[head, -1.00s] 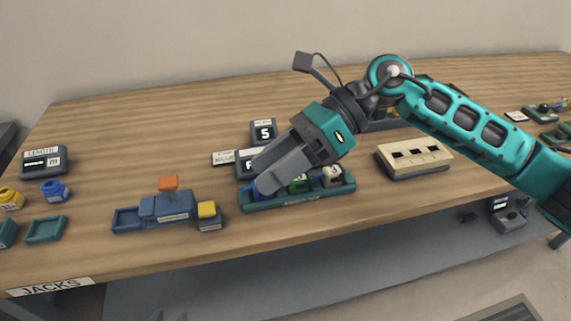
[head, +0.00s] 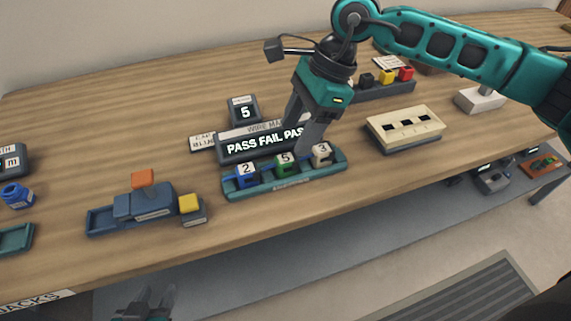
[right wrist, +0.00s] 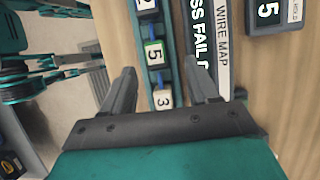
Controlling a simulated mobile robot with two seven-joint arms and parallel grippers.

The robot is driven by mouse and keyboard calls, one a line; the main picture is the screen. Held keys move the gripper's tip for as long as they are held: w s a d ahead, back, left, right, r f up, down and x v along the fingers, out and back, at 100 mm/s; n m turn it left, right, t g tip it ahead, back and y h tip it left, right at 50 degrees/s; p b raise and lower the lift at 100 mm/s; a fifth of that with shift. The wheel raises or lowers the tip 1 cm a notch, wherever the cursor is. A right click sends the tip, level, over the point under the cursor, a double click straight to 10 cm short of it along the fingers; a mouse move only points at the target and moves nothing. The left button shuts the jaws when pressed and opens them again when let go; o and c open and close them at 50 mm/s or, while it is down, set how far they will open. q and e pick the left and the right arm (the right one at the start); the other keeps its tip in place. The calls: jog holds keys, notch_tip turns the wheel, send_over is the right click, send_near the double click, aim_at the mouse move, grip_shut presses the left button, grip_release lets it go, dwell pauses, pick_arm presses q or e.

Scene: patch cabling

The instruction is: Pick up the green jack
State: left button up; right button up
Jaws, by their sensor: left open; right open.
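The green jack (head: 286,163), marked 5, sits in the middle of a teal rack (head: 290,185), between a blue jack (head: 246,175) marked 2 and a white jack (head: 321,154) marked 3. My right gripper (head: 297,138) is open and empty, pointing down just behind and above the green jack. In the right wrist view the green jack (right wrist: 155,52) shows between the open fingers (right wrist: 160,72), apart from them as far as I can tell. My left gripper (head: 148,298) is open and empty at the bottom edge, below the table's front.
A wire map display (head: 232,151) reading PASS FAIL stands right behind the rack, close to my right fingers. A blue fixture (head: 145,204) is at left and a cream socket block (head: 404,130) at right. Bare table lies between rack and front edge.

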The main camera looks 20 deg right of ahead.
aim_at(286, 158)
jog(key=x, duration=0.5)
jog(key=shift+s+a+f, duration=0.1)
jog(key=shift+s, duration=0.25)
grip_shut()
dwell(0.3)
